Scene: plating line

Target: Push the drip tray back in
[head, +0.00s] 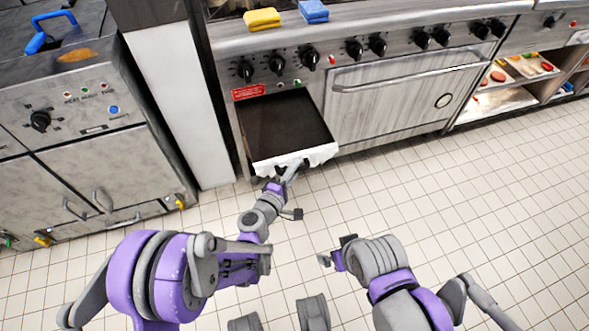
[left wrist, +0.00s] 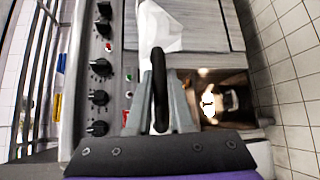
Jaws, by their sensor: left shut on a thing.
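The drip tray (head: 285,125) is a dark, shallow tray standing out from the front of the steel range, below the knobs and left of the oven door. My left gripper (head: 287,174) is at the tray's front edge. In the left wrist view its grey fingers are shut on a black handle (left wrist: 159,85). My right gripper (head: 336,256) is over the floor, apart from the tray; its jaw opening is unclear.
The oven door (head: 400,100) with its bar handle is right of the tray. A white pillar (head: 180,100) stands to the left. A yellow sponge (head: 262,19) and blue sponge (head: 313,11) lie on top of the range. The tiled floor (head: 450,210) is clear at right.

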